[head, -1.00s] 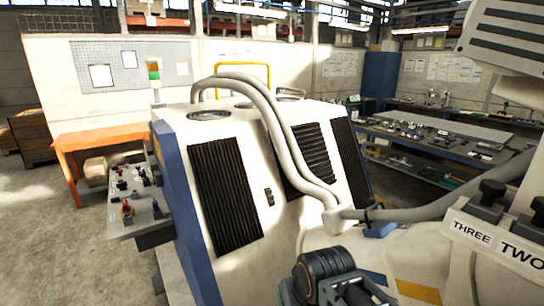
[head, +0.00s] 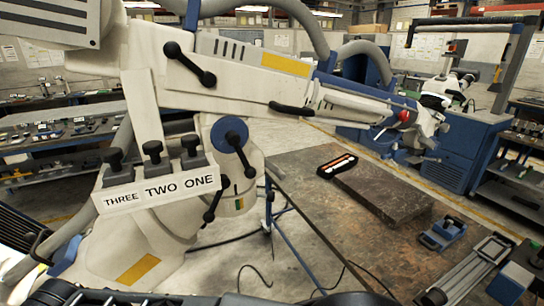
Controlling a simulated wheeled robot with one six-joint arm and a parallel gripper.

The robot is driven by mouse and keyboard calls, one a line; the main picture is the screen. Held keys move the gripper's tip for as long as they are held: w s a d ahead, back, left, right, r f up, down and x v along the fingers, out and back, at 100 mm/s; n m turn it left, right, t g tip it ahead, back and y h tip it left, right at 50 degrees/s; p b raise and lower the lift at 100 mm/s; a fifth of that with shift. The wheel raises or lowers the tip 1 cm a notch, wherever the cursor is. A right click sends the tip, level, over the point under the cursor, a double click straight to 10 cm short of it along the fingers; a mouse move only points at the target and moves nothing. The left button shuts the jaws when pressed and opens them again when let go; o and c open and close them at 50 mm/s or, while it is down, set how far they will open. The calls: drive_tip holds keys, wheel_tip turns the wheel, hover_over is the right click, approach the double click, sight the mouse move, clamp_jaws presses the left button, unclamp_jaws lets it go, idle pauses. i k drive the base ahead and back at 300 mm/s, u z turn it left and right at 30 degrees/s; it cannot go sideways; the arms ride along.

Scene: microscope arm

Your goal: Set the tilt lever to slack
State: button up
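The white microscope arm (head: 233,72) crosses the head view from left to right. It carries a black two-knob handle (head: 190,64) near its left joint, a blue disc with a black lever (head: 232,138) below, and another black lever (head: 214,205) under that. A black bar (head: 291,108) sits mid-arm. A lever with a red knob (head: 404,116) is near the right end. No label names the tilt lever, so I cannot tell which of these it is or its setting. My gripper is not in view.
Three black knobs stand above a plate (head: 161,190) reading THREE, TWO, ONE. A dark workbench (head: 300,190) at right holds a slab (head: 385,195), an orange-black tray (head: 337,165) and a blue fixture (head: 443,233). Cables lie on the floor. A microscope head (head: 443,92) is beyond.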

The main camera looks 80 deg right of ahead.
sight(233, 138)
drive_tip(key=z, duration=1.15)
drive_tip(key=k, duration=0.15)
drive_tip(key=z, duration=0.9)
